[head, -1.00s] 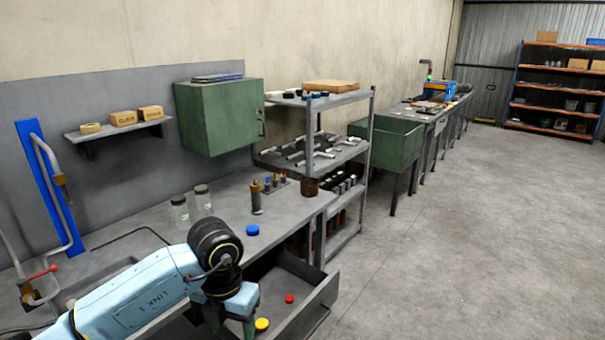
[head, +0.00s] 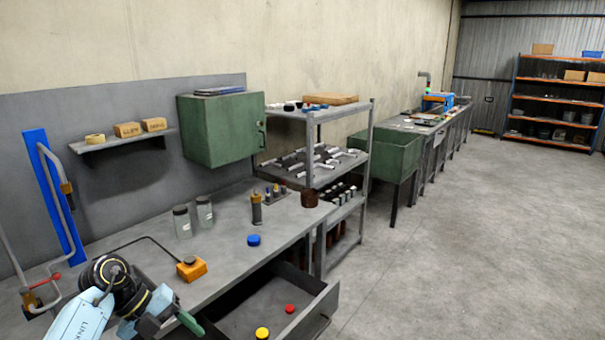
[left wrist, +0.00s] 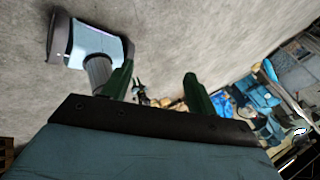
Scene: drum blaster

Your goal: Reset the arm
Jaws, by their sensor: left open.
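My left arm comes in at the lower left of the head view, folded back over the left end of the grey workbench (head: 225,258). My left gripper (head: 188,322) is at the bottom of that view, with a green finger showing to the left of the open drawer. In the left wrist view, the left gripper (left wrist: 158,83) has its two green fingers spread apart with nothing between them. My right gripper does not show.
The open drawer (head: 318,318) holds a red cap (head: 290,309) and a yellow cap (head: 262,333). On the bench stand an orange box (head: 191,270), a blue cap (head: 254,240) and two glass jars (head: 183,222). The floor (head: 450,260) at right is clear.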

